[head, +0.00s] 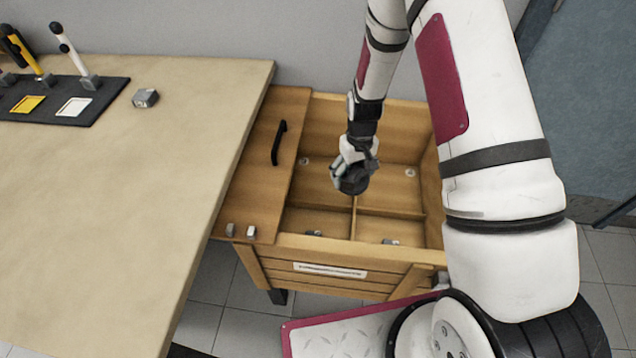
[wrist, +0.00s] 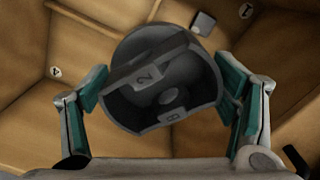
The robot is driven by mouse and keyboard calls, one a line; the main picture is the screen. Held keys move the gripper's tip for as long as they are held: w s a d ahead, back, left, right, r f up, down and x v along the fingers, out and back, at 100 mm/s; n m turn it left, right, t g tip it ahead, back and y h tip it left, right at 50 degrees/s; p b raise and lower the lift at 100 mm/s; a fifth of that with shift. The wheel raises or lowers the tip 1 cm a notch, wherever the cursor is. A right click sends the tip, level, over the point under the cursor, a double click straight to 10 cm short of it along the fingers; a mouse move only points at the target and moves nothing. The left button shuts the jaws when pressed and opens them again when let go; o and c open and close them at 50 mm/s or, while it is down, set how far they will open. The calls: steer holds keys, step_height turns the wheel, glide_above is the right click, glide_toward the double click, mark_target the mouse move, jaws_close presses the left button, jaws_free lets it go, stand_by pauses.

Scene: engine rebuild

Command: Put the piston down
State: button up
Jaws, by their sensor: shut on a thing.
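My gripper (head: 352,176) hangs over the open wooden crate (head: 345,246), near where its dividers cross. It is shut on a dark grey piston (head: 355,186). In the wrist view the piston (wrist: 165,82) sits between the two green finger pads, its hollow end towards the camera, with a bar across it and marks that look like 2 and 8. The piston appears above the crate floor, apart from the dividers; its exact height is hard to tell.
A wooden lid with a black handle (head: 279,143) covers the crate's left part. Small metal blocks lie in the front compartments, one at the right (head: 390,241). The workbench (head: 130,190) stands left, with a black tool mat (head: 108,100) and a metal block (head: 146,98).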

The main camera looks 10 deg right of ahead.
steer(key=w+a+f+n+b, duration=0.2)
steer(key=w+f+n+b, duration=0.1)
steer(key=w+f+b, duration=0.95)
steer(key=w+a+f+n+b, duration=0.25)
steer(key=w+f+b, duration=0.6)
steer(key=b, duration=0.65)
steer(key=shift+n, duration=0.45)
steer(key=shift+w+d+f+b, duration=0.15)
steer(key=shift+f+b, duration=0.75)
steer(key=shift+f, duration=1.5)
steer(key=shift+w+d+f+b, duration=0.1)
steer(key=shift+f+b, duration=0.8)
steer(key=shift+f, duration=1.45)
steer(key=shift+f, duration=0.1)
steer(key=o, duration=1.3)
steer(key=shift+f, duration=0.1)
steer(key=shift+o, duration=1.2)
